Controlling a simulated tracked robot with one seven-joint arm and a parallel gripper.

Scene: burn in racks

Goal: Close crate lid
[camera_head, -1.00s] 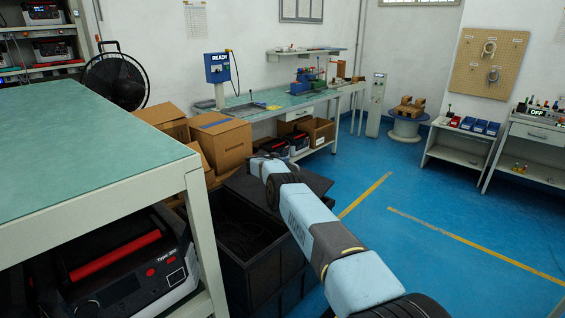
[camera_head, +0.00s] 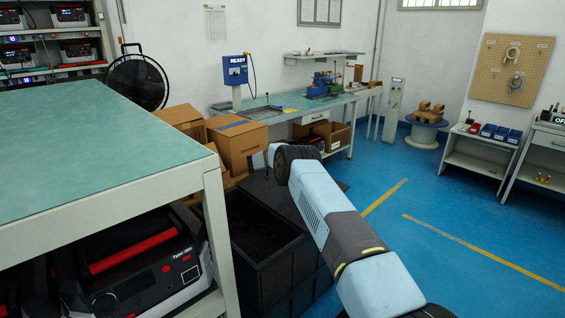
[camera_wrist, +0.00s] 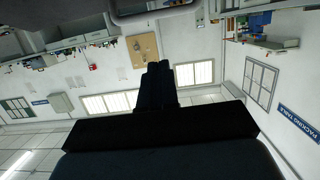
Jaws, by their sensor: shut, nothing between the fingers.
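The black crate (camera_head: 248,278) stands on the floor beside the green-topped table, its top open at the near part, with dark contents inside. Its dark lid (camera_head: 254,190) shows at the far side of the crate, partly hidden by my arm; its exact angle is hard to tell. My arm reaches over the crate's right side. My gripper (camera_wrist: 157,68) shows in the wrist view as dark fingers, shut and empty. In the head view it is mostly hidden behind my wrist, near the lid; whether it touches the lid cannot be told.
The green-topped table (camera_head: 95,150) stands close at left, with a black and red device (camera_head: 145,265) under it. Cardboard boxes (camera_head: 235,143) are stacked behind the crate. A workbench (camera_head: 290,105) stands further back. Blue floor (camera_head: 460,210) with yellow lines is free at right.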

